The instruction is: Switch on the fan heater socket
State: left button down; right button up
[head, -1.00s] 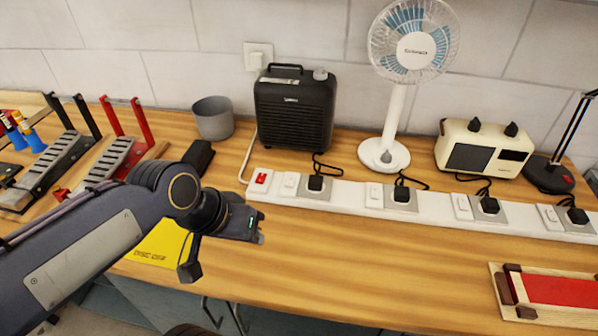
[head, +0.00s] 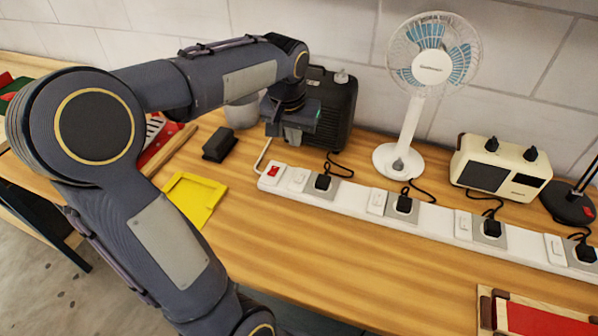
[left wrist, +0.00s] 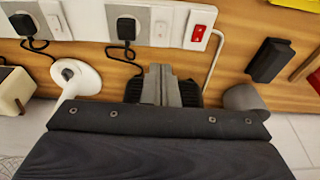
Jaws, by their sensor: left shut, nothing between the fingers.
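The long white power strip (head: 340,193) lies along the bench, with a red switch (head: 273,171) at its left end. Beside that is a white rocker switch (head: 298,177), then a black plug (head: 323,182) in the first socket. The black fan heater (head: 343,98) stands behind, partly hidden by my arm; a black cord lies between it and that plug. My left gripper (head: 292,137) is shut and empty, above the bench in front of the heater, apart from the strip. In the left wrist view, its fingers (left wrist: 163,85) point toward the rocker switch (left wrist: 161,27) and red switch (left wrist: 198,33).
Further along the strip are more switches and plugs. A white fan (head: 398,158), cream radio-like box (head: 499,170) and black lamp (head: 568,204) stand behind it. A grey cup (head: 241,115), black block (head: 219,145) and yellow tray (head: 207,183) lie left.

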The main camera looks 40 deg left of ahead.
pick_arm(q)
jog(key=p, duration=0.1)
send_near(299, 180)
jog(key=x, duration=0.5)
jog(key=shift+w+a, duration=0.15)
jog(key=shift+w, duration=0.1)
jog(key=shift+s+f, duration=0.1)
jog(key=shift+f, duration=0.75)
jog(key=shift+f+b, duration=0.35)
jog(key=shift+f, duration=0.05)
jog(key=shift+s+r, duration=0.15)
jog(key=shift+w, duration=0.2)
jog(key=shift+w+a+r+p, duration=0.15)
jog(key=shift+w+r+p, duration=0.15)
jog(key=shift+w, duration=0.25)
